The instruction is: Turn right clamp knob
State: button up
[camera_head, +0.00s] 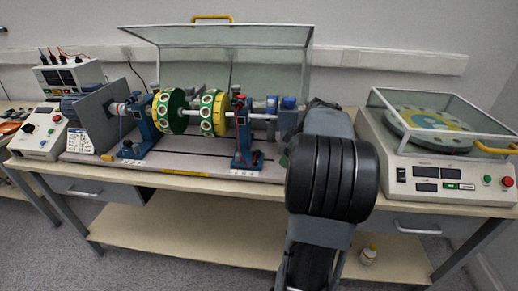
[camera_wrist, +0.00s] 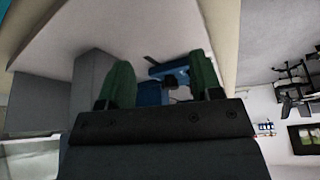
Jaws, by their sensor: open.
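The test rig's right blue bearing support (camera_head: 243,140) stands on the grey base, right of two green and yellow discs (camera_head: 213,112). It has small dark and red parts at its top and foot; I cannot tell which is the right clamp knob. In the wrist view, my gripper (camera_wrist: 161,75) has two green fingers, spread apart. Blue parts (camera_wrist: 168,72) with a small dark piece show between and beyond the fingers. I cannot tell whether they touch. In the head view, my dark arm hides most of the gripper beside the rig's right end.
A raised clear cover (camera_head: 230,50) stands behind the rig. Left are a control box (camera_head: 40,132) and a motor plate. Right is a machine (camera_head: 430,160) with a round plate under a glass lid.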

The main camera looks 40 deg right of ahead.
aim_at(257, 152)
jog(key=w+a, duration=0.1)
jog(key=w, duration=0.2)
jog(key=w+a, duration=0.2)
jog(key=w, duration=0.1)
jog(key=w+a, duration=0.2)
jog(key=w, duration=0.1)
jog(key=shift+w, duration=0.4)
jog(key=shift+w+f, duration=0.15)
jog(key=shift+f, duration=0.45)
jog(key=c, duration=0.9)
jog(key=m, duration=0.2)
jog(key=m+h, duration=0.1)
jog(key=m, duration=0.1)
jog(key=shift+a+r+t+h, duration=0.1)
jog(key=shift+a+t+h, duration=0.1)
jog(key=shift+t+h, duration=0.1)
jog(key=shift+a+m+h+p, duration=0.1)
jog(key=shift+m+h+p, duration=0.75)
jog(key=shift+m, duration=1.75)
